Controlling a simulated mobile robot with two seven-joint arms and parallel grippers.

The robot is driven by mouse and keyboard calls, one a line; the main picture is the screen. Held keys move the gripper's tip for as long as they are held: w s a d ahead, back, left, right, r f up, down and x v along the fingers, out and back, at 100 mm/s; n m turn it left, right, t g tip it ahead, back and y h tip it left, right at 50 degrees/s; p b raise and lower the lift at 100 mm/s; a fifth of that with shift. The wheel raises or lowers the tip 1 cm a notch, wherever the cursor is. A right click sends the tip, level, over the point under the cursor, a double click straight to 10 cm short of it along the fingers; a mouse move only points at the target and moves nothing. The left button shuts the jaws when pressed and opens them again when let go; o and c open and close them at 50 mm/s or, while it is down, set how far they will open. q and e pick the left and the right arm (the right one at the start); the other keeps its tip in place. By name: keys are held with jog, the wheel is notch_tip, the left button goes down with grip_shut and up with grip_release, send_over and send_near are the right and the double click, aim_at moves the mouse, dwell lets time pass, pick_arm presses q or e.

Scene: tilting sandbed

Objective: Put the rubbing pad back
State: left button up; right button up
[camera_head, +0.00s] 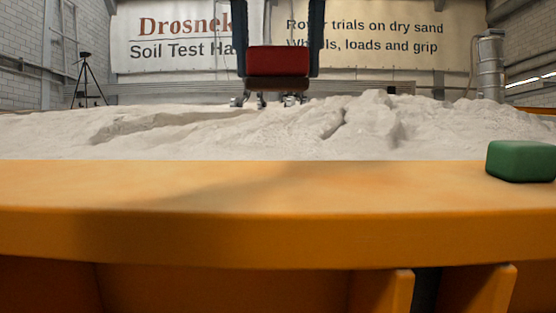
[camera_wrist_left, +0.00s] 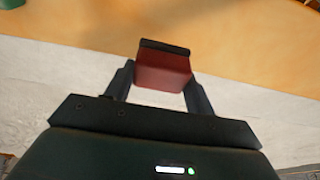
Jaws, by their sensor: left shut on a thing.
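My left gripper (camera_head: 278,72) hangs in from the top middle of the head view, its two dark fingers on either side of a dark red block, the rubbing pad (camera_head: 278,61). In the left wrist view the gripper (camera_wrist_left: 160,80) is shut on the pad (camera_wrist_left: 163,70), which has a black strip along its far edge. In the head view the pad shows in front of the sand, clear of the orange rim (camera_head: 250,185). My right gripper is not in view.
A green block (camera_head: 521,161) sits on the orange rim at the right; a green thing also shows at the top left of the left wrist view (camera_wrist_left: 12,4). Uneven pale sand (camera_head: 180,130) lies behind the rim. The rim's middle and left are clear.

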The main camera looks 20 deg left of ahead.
pick_arm(q)
jog(key=shift+f, duration=4.55)
jog(key=o, duration=1)
jog(key=shift+c, duration=0.2)
jog(key=shift+f, duration=0.1)
